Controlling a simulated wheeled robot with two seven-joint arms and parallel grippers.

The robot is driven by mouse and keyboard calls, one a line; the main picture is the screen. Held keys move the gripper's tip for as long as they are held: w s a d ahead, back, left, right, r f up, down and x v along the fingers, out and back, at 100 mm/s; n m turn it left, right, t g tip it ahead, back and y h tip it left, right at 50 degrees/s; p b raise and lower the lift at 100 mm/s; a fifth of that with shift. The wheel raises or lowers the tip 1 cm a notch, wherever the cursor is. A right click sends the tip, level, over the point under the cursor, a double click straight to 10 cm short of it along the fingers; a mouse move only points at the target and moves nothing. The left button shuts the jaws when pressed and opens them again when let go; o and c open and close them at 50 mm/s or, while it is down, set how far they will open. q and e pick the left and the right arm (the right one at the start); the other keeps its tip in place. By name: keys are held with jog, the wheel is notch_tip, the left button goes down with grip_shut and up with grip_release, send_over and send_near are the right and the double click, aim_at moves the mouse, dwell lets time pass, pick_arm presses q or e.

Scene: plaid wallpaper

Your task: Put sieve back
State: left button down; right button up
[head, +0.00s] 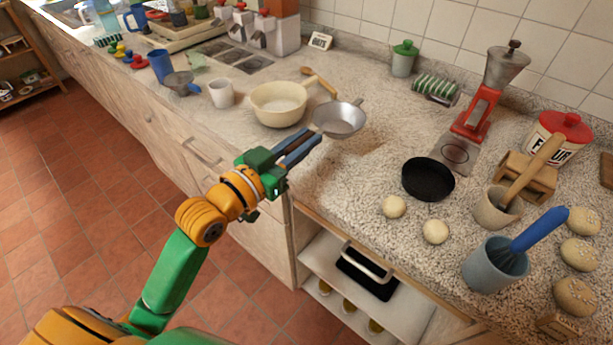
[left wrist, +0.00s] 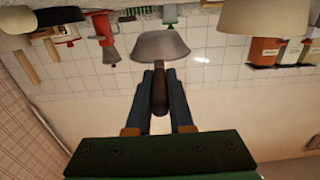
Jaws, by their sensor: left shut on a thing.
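The sieve (head: 340,118) is a shallow grey metal bowl over the granite counter, right of the cream bowl. My left gripper (head: 308,143) is shut on its handle and reaches in from the counter's front edge. In the left wrist view the sieve bowl (left wrist: 158,46) sticks out beyond the fingertips, and its dark handle (left wrist: 160,92) lies between the two fingers of the gripper (left wrist: 159,78). The handle is mostly hidden in the head view. I cannot tell how high the sieve is above the counter. My right gripper is not in view.
The cream bowl (head: 278,103) with a wooden spoon behind it stands close left of the sieve. A black pan (head: 428,180) lies to the right. Bare counter lies between sieve and pan.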

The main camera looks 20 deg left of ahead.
aim_at(303, 170)
pick_arm(q)
jog(key=shift+w+a+f, duration=0.2)
jog(key=shift+w+f, duration=0.25)
jog(key=shift+f, duration=0.1)
jog(key=shift+w+a+f, duration=0.15)
jog(key=shift+w+f, duration=0.25)
jog(key=shift+f, duration=0.1)
jog(key=f, duration=0.2)
jog(key=f+b, duration=0.1)
jog(key=shift+w+a+f, duration=0.15)
jog(key=shift+w+f, duration=0.2)
jog(key=shift+f, duration=0.05)
jog(key=c, duration=1.2)
grip_release()
jog(key=shift+f, duration=0.1)
jog(key=shift+c, duration=0.2)
jog(key=o, duration=0.4)
